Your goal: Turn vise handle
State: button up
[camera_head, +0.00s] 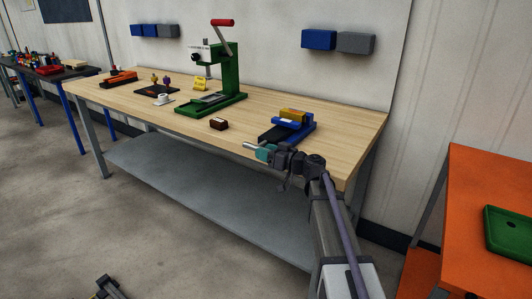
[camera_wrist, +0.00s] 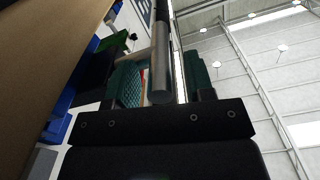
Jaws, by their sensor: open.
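The vise (camera_head: 272,135) is blue and dark, with a yellow block (camera_head: 293,115) on top. It stands near the right front of the wooden bench. My gripper (camera_head: 262,151), with teal fingers, is just in front of the vise at the bench's front edge, pointing left. A grey metal rod (camera_head: 249,146), which looks like the vise handle, sticks out past the fingertips. In the wrist view the rod (camera_wrist: 162,70) runs between the two open fingers (camera_wrist: 158,85), its near end close to the palm. I cannot tell whether it touches a finger; its joint to the vise is hidden.
The wooden bench (camera_head: 165,112) also holds a green press (camera_head: 215,95), a small dark red block (camera_head: 219,124) and small parts further left. A grey shelf (camera_head: 190,185) lies below. An orange table (camera_head: 480,195) with a green tray (camera_head: 510,232) stands at right.

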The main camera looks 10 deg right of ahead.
jog(key=shift+c, duration=0.2)
grip_shut()
jog(key=shift+w+f+b, duration=0.1)
jog(key=shift+f+b, duration=0.4)
jog(key=shift+b, duration=0.5)
jog(key=shift+f+t+y+b, duration=0.35)
jog(key=shift+t+y+b, duration=0.25)
jog(key=shift+b, duration=0.45)
jog(key=shift+a+r+t+y+b, duration=0.1)
jog(key=shift+t+y+b, duration=0.3)
jog(key=shift+b, duration=0.5)
jog(key=shift+r, duration=0.3)
jog(key=shift+o, duration=0.2)
grip_release()
jog(key=b+v, duration=0.1)
jog(key=v, duration=0.6)
jog(key=shift+f+b, duration=0.15)
jog(key=shift+b, duration=0.2)
